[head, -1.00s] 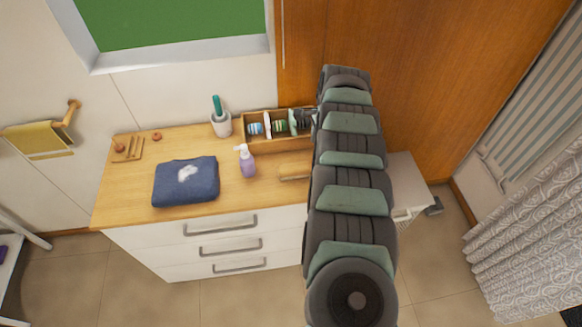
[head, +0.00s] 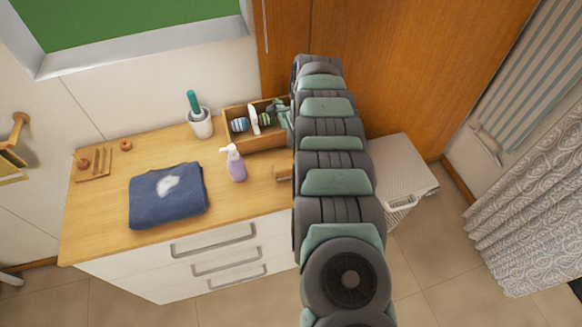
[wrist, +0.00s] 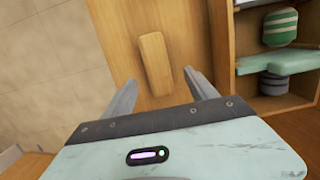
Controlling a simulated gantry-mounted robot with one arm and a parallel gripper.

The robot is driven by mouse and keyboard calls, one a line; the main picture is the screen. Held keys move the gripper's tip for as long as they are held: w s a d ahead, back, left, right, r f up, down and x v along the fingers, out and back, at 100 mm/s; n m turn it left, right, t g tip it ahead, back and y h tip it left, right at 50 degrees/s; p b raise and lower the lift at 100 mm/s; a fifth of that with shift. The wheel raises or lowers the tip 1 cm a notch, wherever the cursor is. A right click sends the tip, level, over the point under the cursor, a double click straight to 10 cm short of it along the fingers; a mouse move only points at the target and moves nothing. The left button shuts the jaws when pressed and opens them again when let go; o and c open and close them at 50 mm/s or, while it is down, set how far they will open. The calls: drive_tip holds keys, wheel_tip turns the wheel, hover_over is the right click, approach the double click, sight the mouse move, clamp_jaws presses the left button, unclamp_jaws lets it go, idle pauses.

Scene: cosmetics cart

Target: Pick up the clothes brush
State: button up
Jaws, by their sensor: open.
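The clothes brush (wrist: 155,62) appears in the wrist view as a long, pale wooden block lying on the wooden top (wrist: 112,22). No bristles show. In the head view only the left end of the brush (head: 282,172) shows, beside my arm, which hides the rest. My gripper (wrist: 159,78) is open and empty in the wrist view. Its two fingers reach up toward the brush from either side of its near end. The gap between fingertips and brush in height is hard to tell. My arm mostly hides the gripper in the head view.
An open wooden box (head: 262,143) with striped jars is close right of the gripper in the wrist view. A lilac pump bottle (head: 235,165), folded navy cloth (head: 167,198) and white cup (head: 201,122) stand left. A white basket (head: 405,165) is right of the cart.

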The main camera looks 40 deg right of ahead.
sight(292, 164)
drive_tip(key=shift+w+a+f, duration=0.1)
drive_tip(key=shift+a+f, duration=0.1)
drive_tip(key=shift+f, duration=0.9)
drive_tip(key=shift+s+a+f, duration=0.1)
drive_tip(key=shift+a+f, duration=0.15)
drive_tip(key=shift+f, duration=0.8)
drive_tip(key=shift+w+a+f, duration=0.1)
drive_tip(key=shift+a+f, duration=0.1)
drive_tip(key=shift+f, duration=0.9)
drive_tip(key=shift+r, duration=0.1)
clamp_jaws()
